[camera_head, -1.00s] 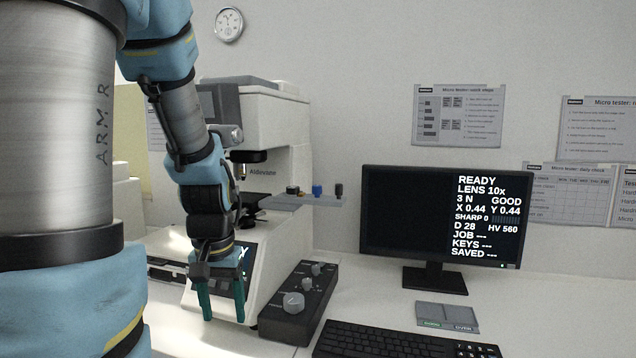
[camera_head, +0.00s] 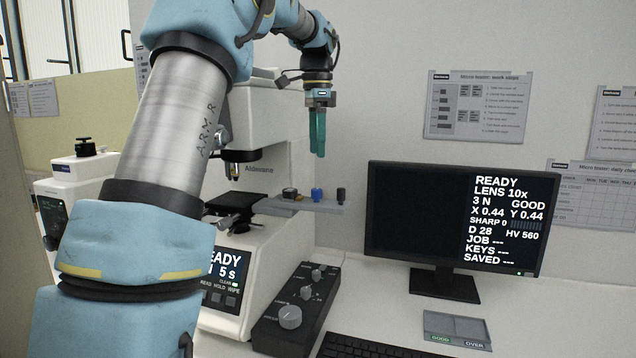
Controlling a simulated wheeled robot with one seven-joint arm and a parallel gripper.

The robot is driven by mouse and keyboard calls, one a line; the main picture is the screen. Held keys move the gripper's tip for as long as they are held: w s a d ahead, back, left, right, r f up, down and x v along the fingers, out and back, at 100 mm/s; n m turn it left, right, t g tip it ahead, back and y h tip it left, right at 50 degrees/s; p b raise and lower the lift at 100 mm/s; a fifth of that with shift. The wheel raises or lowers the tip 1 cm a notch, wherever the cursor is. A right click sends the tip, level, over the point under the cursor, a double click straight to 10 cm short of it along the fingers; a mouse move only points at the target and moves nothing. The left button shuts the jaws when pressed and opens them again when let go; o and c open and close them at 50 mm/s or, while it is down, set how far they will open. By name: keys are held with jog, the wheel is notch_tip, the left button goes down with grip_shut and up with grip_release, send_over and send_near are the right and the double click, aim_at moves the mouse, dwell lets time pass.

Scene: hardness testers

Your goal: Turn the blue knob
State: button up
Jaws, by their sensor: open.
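The blue knob (camera_head: 317,194) is a small upright piece on a grey ledge (camera_head: 290,206) that sticks out from the right side of the hardness tester (camera_head: 262,140). A black knob (camera_head: 341,194) stands to its right, and a small dark and brass-coloured part (camera_head: 291,194) is to its left. My gripper (camera_head: 317,153) points straight down with its green fingers open and empty. In the picture it hangs directly above the blue knob, with a clear gap between fingertips and knob. The fingers are seen nearly edge-on, and their distance in depth from the knob is hard to tell.
A black control box (camera_head: 293,312) with several silver dials stands on the bench below the ledge. A monitor (camera_head: 455,220), a grey tray (camera_head: 457,328) and a keyboard (camera_head: 375,347) are to the right. A second tester (camera_head: 85,200) is at the left.

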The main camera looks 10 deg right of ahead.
aim_at(317, 189)
notch_tip(317, 189, down, 10)
jog(key=shift+f+p, duration=0.1)
jog(key=shift+p, duration=0.8)
grip_shut()
